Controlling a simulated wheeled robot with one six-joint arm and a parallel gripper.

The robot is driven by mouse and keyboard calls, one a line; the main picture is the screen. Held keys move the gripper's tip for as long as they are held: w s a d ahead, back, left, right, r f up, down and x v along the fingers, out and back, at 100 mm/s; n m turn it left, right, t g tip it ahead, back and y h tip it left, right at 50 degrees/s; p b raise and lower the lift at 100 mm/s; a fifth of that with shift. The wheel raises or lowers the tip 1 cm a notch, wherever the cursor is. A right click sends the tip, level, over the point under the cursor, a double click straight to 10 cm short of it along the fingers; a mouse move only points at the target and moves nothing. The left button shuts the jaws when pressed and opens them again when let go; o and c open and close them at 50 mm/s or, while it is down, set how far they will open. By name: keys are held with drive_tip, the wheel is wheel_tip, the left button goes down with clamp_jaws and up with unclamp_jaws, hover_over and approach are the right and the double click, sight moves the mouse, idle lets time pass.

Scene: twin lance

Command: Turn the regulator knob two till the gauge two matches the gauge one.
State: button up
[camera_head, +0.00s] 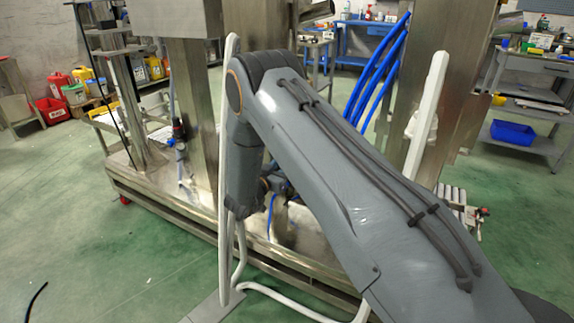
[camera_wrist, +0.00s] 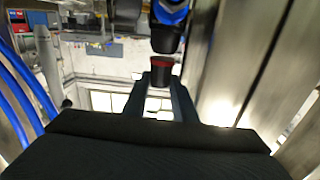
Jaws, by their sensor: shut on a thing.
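In the wrist view, my gripper (camera_wrist: 161,84) has its two dark fingers shut on a small black knob with a red rim (camera_wrist: 162,72). A larger black cylindrical part (camera_wrist: 165,38) with a blue piece (camera_wrist: 170,12) lies in line beyond the knob. I cannot tell from the markings which regulator this knob belongs to. In the head view, my grey arm covers the middle, and the gripper and knob cannot be made out clearly. No gauge face can be read in either view.
A steel machine frame (camera_head: 196,100) with columns stands around my arm. Blue hoses (camera_head: 376,75) and a white upright bar (camera_head: 428,110) are close by on the right. A small red and blue fitting (camera_head: 178,131) is on the left. Green floor (camera_head: 70,210) at left is largely clear.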

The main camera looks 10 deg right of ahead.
drive_tip(key=shift+a+m+g+h, duration=0.1)
drive_tip(key=shift+m+g+h, duration=0.3)
drive_tip(key=shift+h, duration=0.1)
drive_tip(key=o, duration=1)
drive_tip(key=shift+w+r, duration=0.1)
drive_tip(key=shift+o, duration=0.2)
